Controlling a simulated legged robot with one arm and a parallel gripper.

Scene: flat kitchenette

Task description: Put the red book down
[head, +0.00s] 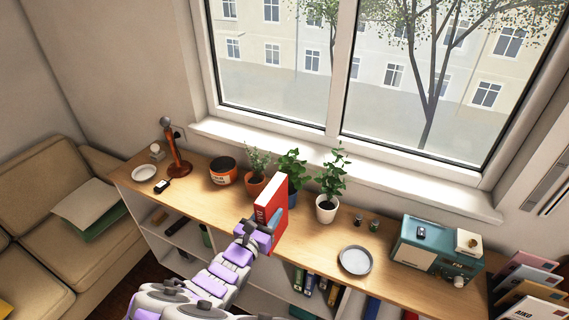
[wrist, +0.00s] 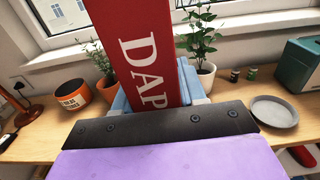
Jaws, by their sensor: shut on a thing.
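The red book (head: 270,199) is upright in my gripper (head: 262,226), above the front part of the wooden shelf top (head: 305,244). In the wrist view the red book (wrist: 142,52) fills the upper middle, with white letters reading "DAP" on its spine. My gripper (wrist: 160,108) is shut on the lower part of the book. The fingertips are partly hidden behind the book and the wrist. I cannot tell whether the book's lower edge touches the wood.
Potted plants (head: 328,190) stand behind the book, with an orange-black pot (head: 223,171) to the left. A grey plate (head: 355,260) and a teal toaster-like box (head: 434,246) are to the right. Bare wood lies between book and plate.

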